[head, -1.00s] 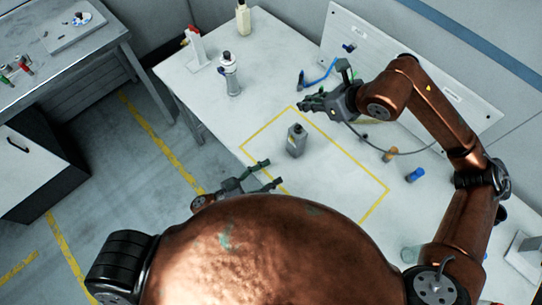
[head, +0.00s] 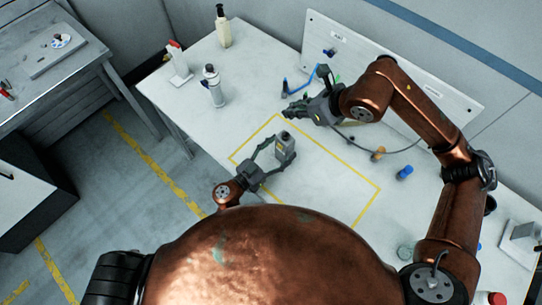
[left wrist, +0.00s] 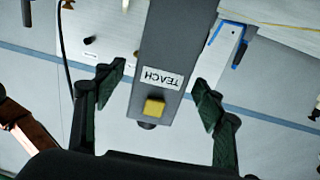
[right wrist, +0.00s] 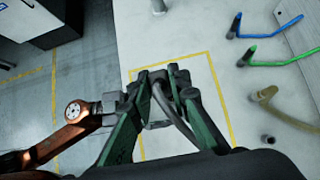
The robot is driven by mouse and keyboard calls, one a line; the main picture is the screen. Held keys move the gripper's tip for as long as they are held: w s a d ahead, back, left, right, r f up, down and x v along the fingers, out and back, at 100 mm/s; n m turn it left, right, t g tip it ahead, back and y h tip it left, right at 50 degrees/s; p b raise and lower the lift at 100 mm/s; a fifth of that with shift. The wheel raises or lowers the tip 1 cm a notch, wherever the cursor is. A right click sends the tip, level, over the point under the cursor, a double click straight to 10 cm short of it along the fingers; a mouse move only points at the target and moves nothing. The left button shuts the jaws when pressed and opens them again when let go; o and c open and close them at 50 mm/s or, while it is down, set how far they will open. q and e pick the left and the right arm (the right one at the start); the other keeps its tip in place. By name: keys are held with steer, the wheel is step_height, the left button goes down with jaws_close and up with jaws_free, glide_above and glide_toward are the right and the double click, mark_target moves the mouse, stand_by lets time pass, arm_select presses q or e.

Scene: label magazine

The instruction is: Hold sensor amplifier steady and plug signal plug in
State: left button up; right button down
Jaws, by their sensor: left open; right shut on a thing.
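The sensor amplifier (head: 285,150) is a grey upright box with a dark top, inside the yellow outline on the table. In the left wrist view it (left wrist: 165,45) shows a TEACH label and a yellow button. My left gripper (head: 280,155) is open, with its fingers on either side of the amplifier; the left wrist view shows gaps beside the box. My right gripper (head: 292,113) is shut on the signal plug (right wrist: 167,92), beyond the amplifier in the head view. The plug is dark and mostly hidden between the fingers. A grey cable (head: 362,148) trails right.
Behind my right gripper stands a white panel (head: 450,118) with blue and green cables. Orange (head: 377,154) and blue (head: 405,172) connectors lie to the right. Bottles (head: 213,88) stand at the far left. The yellow outline's right part is clear.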

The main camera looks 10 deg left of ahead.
arm_select(q)
steer(key=shift+x, duration=1.1)
steer(key=shift+c, duration=0.5)
steer(key=c, duration=1.4)
arm_select(e)
steer(key=f+h, duration=0.1)
steer(key=a+f+g+h, duration=0.1)
steer(key=w+f+h, duration=0.1)
steer(key=shift+a+f+m+g, duration=0.2)
steer(key=shift+a+m+g, duration=0.15)
steer(key=shift+m+g, duration=0.05)
steer(key=shift+d+f+h, duration=0.15)
steer(key=shift+f+h, duration=0.1)
steer(key=shift+h, duration=0.05)
